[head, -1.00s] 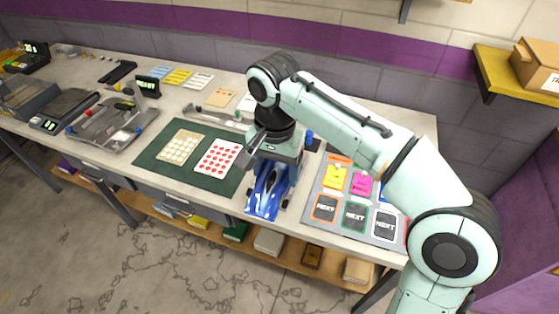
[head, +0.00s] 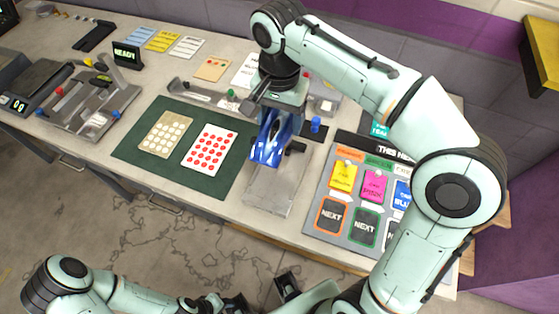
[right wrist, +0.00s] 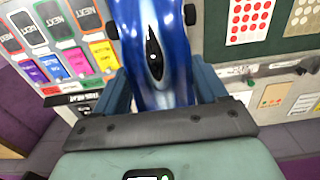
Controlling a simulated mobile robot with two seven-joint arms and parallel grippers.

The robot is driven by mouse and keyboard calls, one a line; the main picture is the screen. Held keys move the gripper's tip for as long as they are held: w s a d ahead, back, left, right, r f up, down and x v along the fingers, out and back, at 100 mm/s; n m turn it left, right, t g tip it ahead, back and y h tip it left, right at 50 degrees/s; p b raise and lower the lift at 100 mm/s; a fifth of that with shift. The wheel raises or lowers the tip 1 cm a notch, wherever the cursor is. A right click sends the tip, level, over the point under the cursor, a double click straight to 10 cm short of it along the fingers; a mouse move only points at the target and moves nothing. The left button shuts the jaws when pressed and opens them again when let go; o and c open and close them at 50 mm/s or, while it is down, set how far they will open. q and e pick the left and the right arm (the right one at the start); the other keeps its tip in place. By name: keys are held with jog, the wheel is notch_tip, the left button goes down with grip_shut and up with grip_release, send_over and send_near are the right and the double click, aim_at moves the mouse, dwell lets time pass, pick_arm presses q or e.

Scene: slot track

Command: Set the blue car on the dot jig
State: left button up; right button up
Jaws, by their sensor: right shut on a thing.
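The blue racing car (head: 268,150) hangs from my right gripper (head: 278,108), above the far end of a pale grey, block-like stand (head: 268,198). In the right wrist view the car (right wrist: 170,75) lies between the two fingers of the right gripper (right wrist: 165,95), which is shut on it. The car's far end is cut off by that picture's edge. No fixture is readably labelled as the dot jig; the grey stand lies below and in front of the car. My left gripper (head: 262,297) is low at the bottom edge, off the table, its fingers unclear.
A green mat (head: 216,177) left of the car carries a tan card with pale dots (head: 166,134) and a white card with red dots (head: 209,149). A board of coloured cards (head: 352,198) lies right. A grey fixture with coloured knobs (head: 92,109) stands far left.

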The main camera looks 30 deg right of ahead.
pick_arm(q)
jog(key=shift+s+f+b, duration=0.25)
jog(key=shift+f+b, duration=0.25)
jog(key=shift+f, duration=0.1)
jog(key=shift+s+f+b, duration=0.25)
jog(key=shift+f+b, duration=0.25)
jog(key=shift+f, duration=0.15)
jog(key=shift+s+f+b, duration=0.25)
jog(key=shift+f+b, duration=0.25)
jog(key=shift+f, duration=0.1)
pick_arm(e)
jog(key=shift+s+f, duration=0.1)
jog(key=shift+f, duration=8.55)
jog(key=shift+f+b, duration=0.4)
jog(key=shift+f, duration=0.15)
pick_arm(q)
jog(key=shift+s+f, duration=0.1)
jog(key=shift+f, duration=0.3)
pick_arm(e)
jog(key=o, duration=1.2)
jog(key=shift+c, duration=0.2)
jog(key=shift+r+p, duration=0.3)
jog(key=shift+r, duration=0.05)
pick_arm(q)
jog(key=r+p, duration=0.1)
jog(key=w+r+p, duration=0.1)
jog(key=r, duration=0.1)
pick_arm(e)
notch_tip(320, 180, up, 12)
jog(key=shift+r, duration=0.25)
